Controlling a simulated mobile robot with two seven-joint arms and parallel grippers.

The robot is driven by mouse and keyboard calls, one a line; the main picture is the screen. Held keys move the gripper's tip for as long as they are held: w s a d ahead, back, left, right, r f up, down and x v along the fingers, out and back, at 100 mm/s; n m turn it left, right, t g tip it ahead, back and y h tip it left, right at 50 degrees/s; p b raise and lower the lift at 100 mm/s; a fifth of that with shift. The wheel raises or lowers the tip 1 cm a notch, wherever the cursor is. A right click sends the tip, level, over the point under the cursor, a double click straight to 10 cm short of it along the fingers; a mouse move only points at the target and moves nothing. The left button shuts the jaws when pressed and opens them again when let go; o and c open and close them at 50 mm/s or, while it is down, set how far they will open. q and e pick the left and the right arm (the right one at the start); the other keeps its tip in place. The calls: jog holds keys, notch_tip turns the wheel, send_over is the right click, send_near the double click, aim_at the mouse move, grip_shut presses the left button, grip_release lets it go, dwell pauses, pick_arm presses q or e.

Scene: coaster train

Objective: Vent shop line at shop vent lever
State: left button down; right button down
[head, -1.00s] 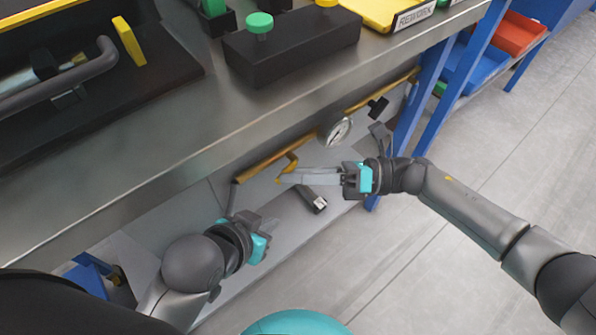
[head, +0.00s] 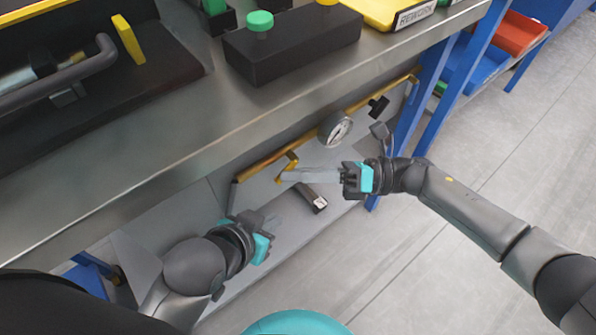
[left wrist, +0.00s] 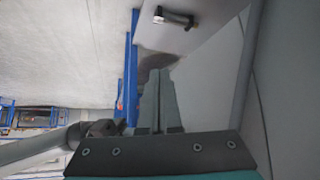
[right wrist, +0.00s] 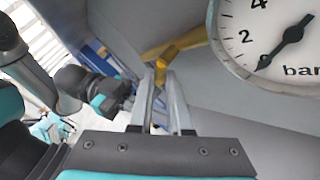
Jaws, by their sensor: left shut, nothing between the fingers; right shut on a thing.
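The yellow vent lever (head: 291,161) hangs from the yellow pipe (head: 258,166) below the bench. My right gripper (head: 284,176) comes in from the right with its fingers shut on the lever's lower end. The right wrist view shows the yellow lever (right wrist: 162,66) at the fingertips (right wrist: 160,77). The round white pressure gauge (head: 334,129) sits on the pipe to the right of the lever. It is large in the right wrist view (right wrist: 270,40), with "bar" and a black needle. My left gripper (head: 275,224) is lower left, shut and empty; its fingers (left wrist: 157,75) touch each other.
A black block with a silver end (head: 313,198) is on the grey panel below the lever. A black handle (head: 378,107) is farther right on the pipe. The metal bench edge (head: 190,165) overhangs above. A blue leg (head: 409,115) stands right; grey floor (head: 480,180) is open beyond.

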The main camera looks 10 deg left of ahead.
jog(key=shift+s+a+r+m+y+b, duration=0.1)
jog(key=shift+m+y+b, duration=0.65)
jog(key=shift+b, duration=0.3)
jog(key=shift+s+a+r+m+y+b, duration=0.1)
jog(key=shift+m+y+b, duration=0.65)
jog(key=shift+b, duration=0.3)
pick_arm(q)
jog(key=d+r+t+h, duration=0.3)
jog(key=d+t, duration=0.3)
jog(key=t, duration=0.2)
jog(key=shift+w+d+r+n+h, duration=0.2)
jog(key=shift+w+d+n+h, duration=0.15)
jog(key=shift+d+n+h, duration=0.05)
pick_arm(e)
jog(key=shift+r+m+t+y, duration=0.15)
jog(key=shift+m+t+y, duration=0.25)
jog(key=shift+m+y, duration=0.6)
jog(key=shift+s+m, duration=0.1)
jog(key=shift+m, duration=0.2)
jog(key=c, duration=0.9)
grip_release()
jog(key=shift+o, duration=0.2)
